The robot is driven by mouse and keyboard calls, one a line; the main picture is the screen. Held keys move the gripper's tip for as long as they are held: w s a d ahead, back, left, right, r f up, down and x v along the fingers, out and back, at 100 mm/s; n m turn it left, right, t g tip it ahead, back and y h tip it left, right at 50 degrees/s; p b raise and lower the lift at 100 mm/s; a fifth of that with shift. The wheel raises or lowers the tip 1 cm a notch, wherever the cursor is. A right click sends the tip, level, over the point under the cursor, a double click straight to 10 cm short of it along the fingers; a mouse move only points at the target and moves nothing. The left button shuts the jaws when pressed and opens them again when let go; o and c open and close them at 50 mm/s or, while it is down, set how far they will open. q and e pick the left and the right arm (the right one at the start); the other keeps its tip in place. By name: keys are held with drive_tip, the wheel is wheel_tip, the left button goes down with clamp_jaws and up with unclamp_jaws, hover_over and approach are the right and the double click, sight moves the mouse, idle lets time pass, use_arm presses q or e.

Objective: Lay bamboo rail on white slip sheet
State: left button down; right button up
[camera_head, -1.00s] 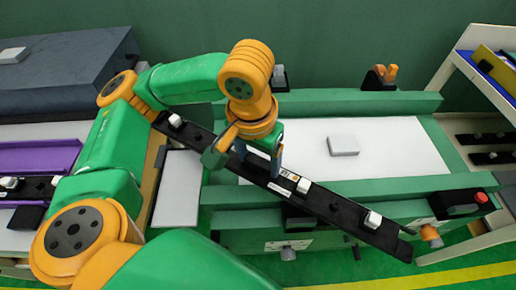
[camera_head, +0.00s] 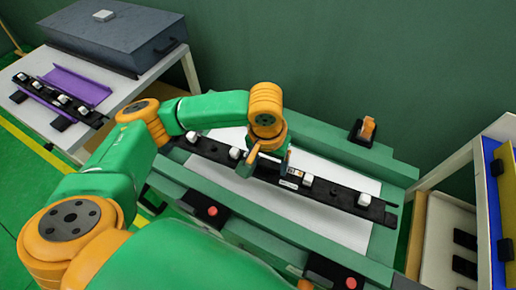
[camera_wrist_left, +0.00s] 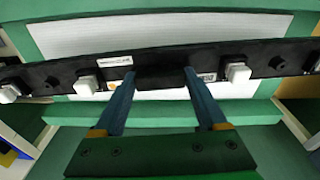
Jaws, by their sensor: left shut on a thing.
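A long black rail (camera_head: 335,190) with several white clips is held in my left gripper (camera_head: 284,172). No bamboo-coloured rail shows. The white slip sheet (camera_head: 345,228) lies flat on a green bench fixture, and the rail runs lengthwise over it. In the left wrist view the two fingers (camera_wrist_left: 160,76) are shut on the middle of the rail (camera_wrist_left: 212,63), with the sheet (camera_wrist_left: 155,33) behind it. I cannot tell whether the rail touches the sheet. The gripper and rail hide part of the sheet. My right gripper is out of view.
A clamp with an orange handle (camera_head: 367,129) stands on the fixture's back edge (camera_head: 330,132). Red buttons (camera_head: 212,211) sit along its front. A side table at left holds a grey case (camera_head: 110,38), a purple tray (camera_head: 75,84) and another black rail (camera_head: 60,97). A shelf (camera_head: 445,235) stands at right.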

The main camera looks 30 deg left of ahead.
sight(272, 175)
use_arm(q)
drive_tip(key=f+p, duration=0.1)
drive_tip(key=d+p, duration=0.1)
drive_tip(key=p, duration=0.1)
drive_tip(key=shift+s+d+f, duration=0.1)
drive_tip(key=shift+d+f, duration=0.1)
drive_tip(key=shift+f, duration=0.2)
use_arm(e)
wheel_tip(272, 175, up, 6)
use_arm(q)
drive_tip(key=f, duration=0.3)
drive_tip(key=shift+s+a+f+m, duration=0.1)
drive_tip(key=shift+s+m, duration=0.1)
drive_tip(key=shift+m, duration=0.2)
drive_tip(key=shift+f, duration=0.35)
wheel_tip(272, 175, down, 6)
drive_tip(key=b, duration=0.9)
drive_tip(key=shift+f, duration=0.25)
drive_tip(key=shift+r, duration=0.15)
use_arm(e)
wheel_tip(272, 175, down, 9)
use_arm(q)
drive_tip(key=shift+f, duration=0.55)
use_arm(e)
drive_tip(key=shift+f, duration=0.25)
